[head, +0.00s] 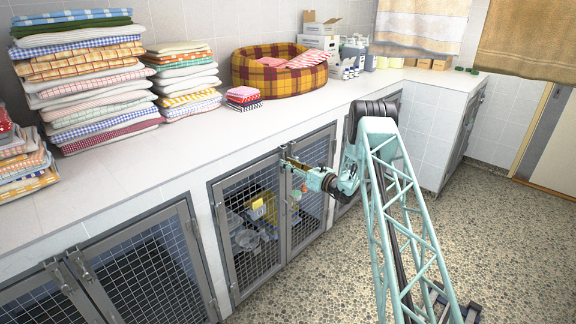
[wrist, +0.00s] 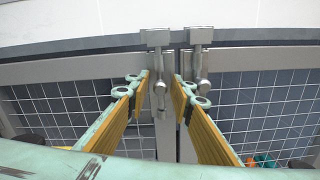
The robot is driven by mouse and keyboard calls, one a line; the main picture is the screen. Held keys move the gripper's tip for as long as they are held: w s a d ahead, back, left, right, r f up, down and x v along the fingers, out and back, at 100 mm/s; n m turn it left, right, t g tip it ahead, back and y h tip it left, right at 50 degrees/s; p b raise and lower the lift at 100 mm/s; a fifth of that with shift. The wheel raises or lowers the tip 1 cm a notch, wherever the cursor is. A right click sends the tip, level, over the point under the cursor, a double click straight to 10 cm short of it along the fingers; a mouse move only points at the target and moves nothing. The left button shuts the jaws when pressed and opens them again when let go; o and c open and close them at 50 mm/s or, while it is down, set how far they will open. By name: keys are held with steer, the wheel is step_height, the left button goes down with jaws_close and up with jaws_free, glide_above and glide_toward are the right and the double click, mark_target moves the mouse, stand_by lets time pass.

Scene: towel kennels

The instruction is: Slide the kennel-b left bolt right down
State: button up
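Two metal bolts sit side by side at the top of the mesh kennel doors, where the two door frames meet. The left bolt (wrist: 159,72) has a block at the top and a rod with a small knob hanging down the left door frame. The right bolt (wrist: 197,58) is beside it on the right frame. My gripper (wrist: 160,88) is open, one finger each side of the left bolt's rod; the right finger is between the two bolts. I cannot tell whether either finger touches the rod. In the head view my gripper (head: 300,166) is at the top of the middle kennel (head: 231,250).
A white counter (head: 180,150) runs just above the doors, with towel stacks (head: 85,80) and a plaid pet bed (head: 278,72) on it. Another kennel (head: 135,270) stands at the left. Yellow and other items show behind the middle mesh.

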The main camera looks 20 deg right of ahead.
steer(key=shift+c, duration=0.7)
jaws_close()
steer(key=shift+f, duration=0.15)
steer(key=shift+f+b, duration=0.9)
steer(key=shift+f, duration=0.8)
steer(key=shift+o, duration=0.7)
jaws_free()
